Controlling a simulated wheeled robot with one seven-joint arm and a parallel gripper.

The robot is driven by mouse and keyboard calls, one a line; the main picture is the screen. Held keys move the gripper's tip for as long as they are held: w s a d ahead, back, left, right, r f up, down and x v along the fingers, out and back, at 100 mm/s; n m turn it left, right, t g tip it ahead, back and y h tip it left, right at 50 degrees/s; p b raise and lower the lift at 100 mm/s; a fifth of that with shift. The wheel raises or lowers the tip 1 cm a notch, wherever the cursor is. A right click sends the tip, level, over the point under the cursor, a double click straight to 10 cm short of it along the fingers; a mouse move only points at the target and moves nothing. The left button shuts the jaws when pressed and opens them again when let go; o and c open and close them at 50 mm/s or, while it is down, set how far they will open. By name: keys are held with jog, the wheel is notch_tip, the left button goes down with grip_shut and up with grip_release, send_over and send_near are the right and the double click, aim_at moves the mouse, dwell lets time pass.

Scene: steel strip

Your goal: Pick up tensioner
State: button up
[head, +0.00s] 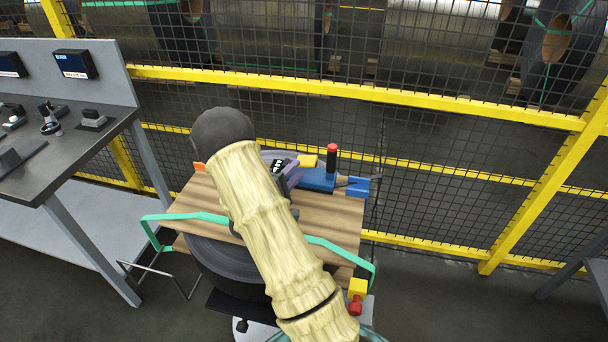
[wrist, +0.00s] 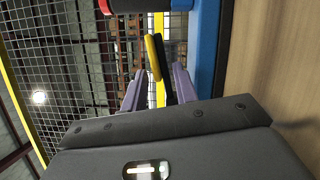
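The tensioner (head: 318,180) is a blue tool with an upright black handle topped in red and a yellow part on its left. It lies at the back right of a wooden board (head: 325,220). In the wrist view its blue body (wrist: 205,45) runs along the right, beside the wood. My gripper (head: 290,172) is at the tensioner's left end. Its purple fingers stand apart in the wrist view (wrist: 158,85), with a yellow and black lever (wrist: 155,58) showing between and beyond them. I cannot tell whether they touch it. My arm hides part of the board.
A yellow-framed mesh fence (head: 450,100) stands behind the board, with large metal coils beyond it. A grey workbench (head: 75,150) with small devices is at left. Green rails (head: 190,217) edge the board's front. A yellow and red part (head: 356,294) sits at front right.

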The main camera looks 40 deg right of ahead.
aim_at(304, 159)
jog(key=shift+p+x, duration=0.45)
jog(key=shift+x, duration=2.1)
grip_shut()
jog(key=shift+r, duration=0.1)
